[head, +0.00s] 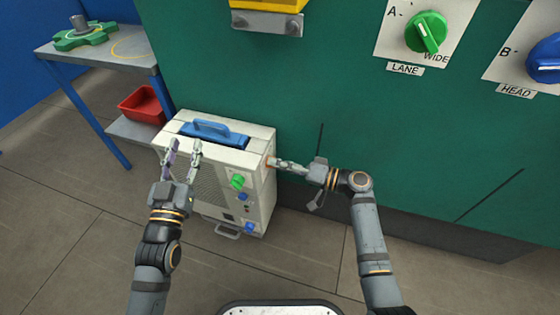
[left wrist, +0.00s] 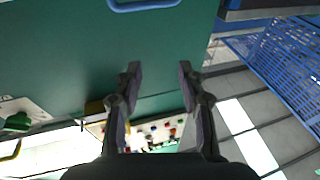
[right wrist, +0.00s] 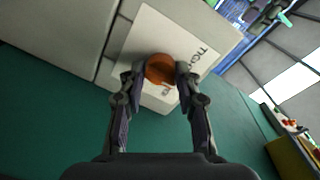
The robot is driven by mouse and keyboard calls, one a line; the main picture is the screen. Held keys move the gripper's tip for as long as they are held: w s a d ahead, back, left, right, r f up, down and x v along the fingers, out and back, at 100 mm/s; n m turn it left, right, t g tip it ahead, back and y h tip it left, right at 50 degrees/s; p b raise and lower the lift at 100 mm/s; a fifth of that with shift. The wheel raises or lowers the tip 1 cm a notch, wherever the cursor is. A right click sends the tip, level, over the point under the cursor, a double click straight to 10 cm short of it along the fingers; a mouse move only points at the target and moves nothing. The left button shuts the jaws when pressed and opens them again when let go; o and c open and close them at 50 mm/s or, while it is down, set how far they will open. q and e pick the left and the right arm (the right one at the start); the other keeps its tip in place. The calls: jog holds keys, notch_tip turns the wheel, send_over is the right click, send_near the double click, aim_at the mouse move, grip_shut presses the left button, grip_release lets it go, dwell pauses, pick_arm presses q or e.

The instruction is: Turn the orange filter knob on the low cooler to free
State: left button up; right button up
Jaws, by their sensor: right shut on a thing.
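The low cooler (head: 205,190) is a white box with a blue handle on top, standing on the floor against the green wall. The orange filter knob (right wrist: 160,68) sits on a white label plate (right wrist: 150,35) on the cooler's right side. Part of the word "TIGHT" shows beside it; other lettering is partly hidden by the fingers. My right gripper (right wrist: 160,76) is shut on the knob, one finger on each side; in the head view it (head: 276,163) reaches the cooler's right side. My left gripper (head: 184,147) is open and empty, above the cooler's left part.
The cooler's front has a green knob (head: 237,182) and blue knobs. A blue table (head: 110,52) with a green wheel stands at the left, with a red bin (head: 142,105) on its lower shelf. Green and blue dials are on the wall at upper right. The floor in front is clear.

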pick_arm(q)
jog(key=s+f+g+p, duration=0.1)
jog(key=s+f+g, duration=0.35)
jog(key=f, duration=0.65)
jog(key=s+f+g+p, duration=0.1)
jog(key=s+f+g, duration=0.4)
jog(key=f, duration=0.6)
jog(key=s+d+f+g+p, duration=0.2)
jog(key=s+f+g, duration=0.4)
jog(key=s, duration=0.2)
jog(key=shift+s+a+r+g+p, duration=0.1)
jog(key=shift+a+r+g+p, duration=0.25)
jog(key=shift+r+p, duration=0.35)
jog(key=shift+s+a+r+g+p, duration=0.1)
jog(key=shift+a+r+g+p, duration=0.25)
jog(key=shift+r+p, duration=0.35)
jog(key=shift+s+a+r+g+p, duration=0.1)
jog(key=shift+a+r+g+p, duration=0.25)
jog(key=shift+r, duration=0.5)
pick_arm(e)
jog(key=shift+w+r+m+g, duration=0.1)
jog(key=shift+r+m+g, duration=0.1)
jog(key=shift+m, duration=2.05)
jog(key=shift+w+r+m+g, duration=0.1)
jog(key=shift+m+g, duration=0.1)
jog(key=shift+m, duration=2.05)
jog(key=shift+f, duration=0.1)
jog(key=o, duration=1.1)
jog(key=shift+s, duration=0.1)
jog(key=shift+o, duration=0.2)
